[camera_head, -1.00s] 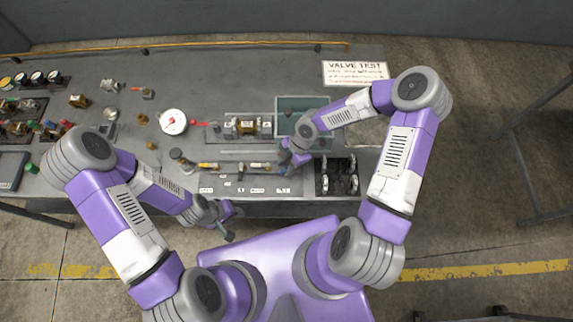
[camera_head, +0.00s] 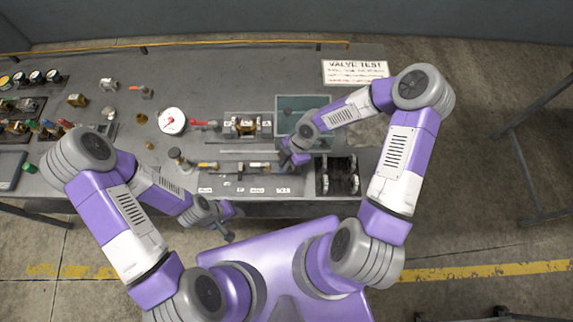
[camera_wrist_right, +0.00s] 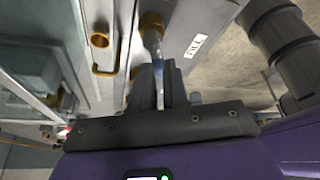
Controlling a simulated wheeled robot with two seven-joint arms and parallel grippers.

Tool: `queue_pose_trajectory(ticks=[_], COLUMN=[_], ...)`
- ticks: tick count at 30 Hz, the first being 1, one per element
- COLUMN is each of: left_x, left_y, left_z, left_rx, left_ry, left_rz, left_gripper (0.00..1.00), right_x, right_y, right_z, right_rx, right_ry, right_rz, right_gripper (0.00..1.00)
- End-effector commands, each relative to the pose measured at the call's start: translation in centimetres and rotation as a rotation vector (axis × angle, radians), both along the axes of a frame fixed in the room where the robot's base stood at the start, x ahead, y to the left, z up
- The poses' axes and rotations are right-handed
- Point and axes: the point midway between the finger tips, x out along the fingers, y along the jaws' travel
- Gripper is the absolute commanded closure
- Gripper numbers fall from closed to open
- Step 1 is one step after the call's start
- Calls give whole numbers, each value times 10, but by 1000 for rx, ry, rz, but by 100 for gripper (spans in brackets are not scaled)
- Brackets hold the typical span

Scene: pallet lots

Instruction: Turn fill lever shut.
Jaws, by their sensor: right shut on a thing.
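The fill lever (camera_wrist_right: 154,45) shows in the right wrist view as a pale, bluish handle below a brass fitting, beside a white FILL label (camera_wrist_right: 196,45). My right gripper (camera_wrist_right: 160,82) is shut on the lever's near end, which is partly hidden between the grey fingers. In the head view my right gripper (camera_head: 287,158) is at the bench's front, beside the right end of the pipe row (camera_head: 232,166); the lever cannot be made out there. My left gripper (camera_head: 229,227) hangs in front of the bench edge, away from the fittings; its jaws are too small to read.
A water tank (camera_head: 290,103) stands behind my right gripper, and a black rack (camera_head: 337,163) is to its right. A brass valve in a fixture (camera_head: 245,127), a red-handled lever (camera_head: 205,123) and a round gauge (camera_head: 172,120) are to the left. A VALVE TEST sign (camera_head: 355,72) lies at the back.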

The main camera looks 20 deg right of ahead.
Motion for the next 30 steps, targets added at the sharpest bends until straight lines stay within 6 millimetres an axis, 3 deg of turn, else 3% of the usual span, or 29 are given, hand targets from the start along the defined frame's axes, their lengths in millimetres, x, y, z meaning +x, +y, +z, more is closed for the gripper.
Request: queue_pose_trajectory(ticks=[15, 30], left_x=[0, 0], left_y=[0, 0], left_z=[-47, -62], left_rx=[0, 0], left_ry=[0, 0], left_rz=[0, 0], left_gripper=[60, 60], right_x=[11, 15], right_y=[1, 0], right_z=[-3, 0], right_rx=[0, 1], right_ry=[-5, -2], right_rz=[-351, -486], right_gripper=[100, 100])
